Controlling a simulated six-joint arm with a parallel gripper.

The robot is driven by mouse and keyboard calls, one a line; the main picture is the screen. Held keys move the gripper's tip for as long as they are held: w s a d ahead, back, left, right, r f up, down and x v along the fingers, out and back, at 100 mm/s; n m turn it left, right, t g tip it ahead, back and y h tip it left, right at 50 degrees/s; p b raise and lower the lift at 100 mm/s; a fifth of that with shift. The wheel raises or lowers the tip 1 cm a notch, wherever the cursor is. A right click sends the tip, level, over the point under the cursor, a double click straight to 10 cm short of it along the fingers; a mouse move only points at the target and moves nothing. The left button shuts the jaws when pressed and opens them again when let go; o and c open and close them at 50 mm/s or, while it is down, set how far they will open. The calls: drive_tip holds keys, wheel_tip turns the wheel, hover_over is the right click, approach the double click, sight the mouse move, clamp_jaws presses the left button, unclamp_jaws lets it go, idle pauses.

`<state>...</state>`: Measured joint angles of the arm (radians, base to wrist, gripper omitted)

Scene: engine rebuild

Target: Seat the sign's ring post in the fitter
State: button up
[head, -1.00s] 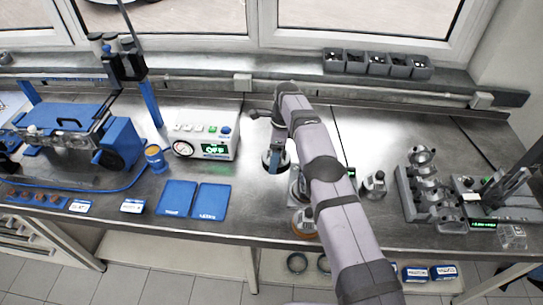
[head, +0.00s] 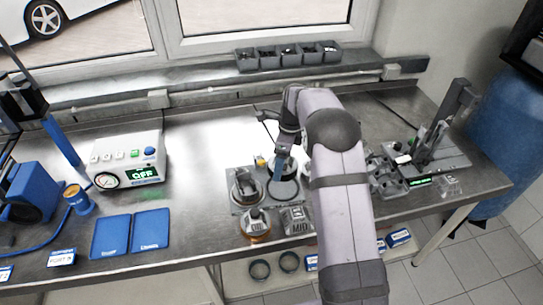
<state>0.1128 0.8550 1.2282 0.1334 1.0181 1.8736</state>
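My gripper (head: 281,172) points down over a grey plate (head: 238,209) at the middle of the bench. A dark ring shape (head: 284,190) shows directly below its blue fingers. Pale metal shows around the fingers, but whether they grip it is too small to tell. A round metal part (head: 245,187) stands on the plate left of the gripper. In front are a metal piece marked like "OIL" (head: 256,224) and a block marked "MID" (head: 298,219). I cannot tell which part is the fitter or the ring post. My arm hides the area to the right.
A gauge box (head: 126,163) reading "OFF" and two blue mats (head: 131,233) lie left. A grey rack (head: 386,172) and a green-display device (head: 419,181) are right of my arm. Black bins (head: 287,54) line the back sill.

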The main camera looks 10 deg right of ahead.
drive_tip(key=shift+s+d+f, duration=0.1)
drive_tip(key=shift+s+f, duration=0.25)
drive_tip(key=shift+f, duration=0.1)
drive_tip(key=shift+f, duration=0.2)
drive_tip(key=shift+f+b, duration=2.05)
drive_tip(key=shift+f, duration=0.2)
drive_tip(key=shift+f+p, duration=0.25)
drive_tip(key=shift+p, duration=0.2)
idle(0.4)
drive_tip(key=shift+f, duration=0.6)
idle(1.1)
idle(0.3)
drive_tip(key=o, duration=1.4)
drive_tip(key=shift+o, duration=0.4)
